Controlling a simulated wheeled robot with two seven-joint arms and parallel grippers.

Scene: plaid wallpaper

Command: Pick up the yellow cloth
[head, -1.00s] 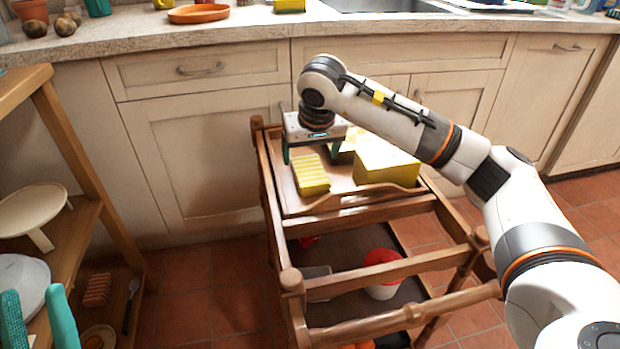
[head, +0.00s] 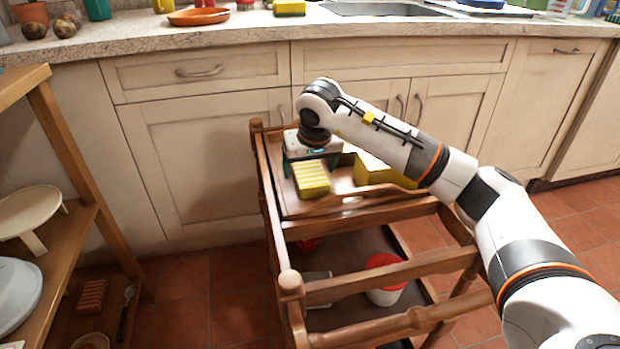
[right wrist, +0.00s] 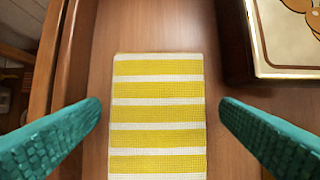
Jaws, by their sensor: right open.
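The yellow cloth (head: 311,178), with white stripes, lies folded on the top tray of the wooden cart (head: 340,209). In the right wrist view the cloth (right wrist: 157,120) lies flat between the two teal fingers. My right gripper (head: 312,166) points down over the cloth's far end in the head view. It is open, with a finger on either side of the cloth (right wrist: 160,118) and gaps to both. The arm hides part of the tray. My left gripper is not in view.
A yellow box (head: 378,170) stands on the tray to the right of the cloth; its golden top (right wrist: 290,40) shows in the wrist view. The cart has raised wooden rails. A red-and-white container (head: 387,285) sits on the lower shelf. A shelf unit (head: 70,230) stands at left.

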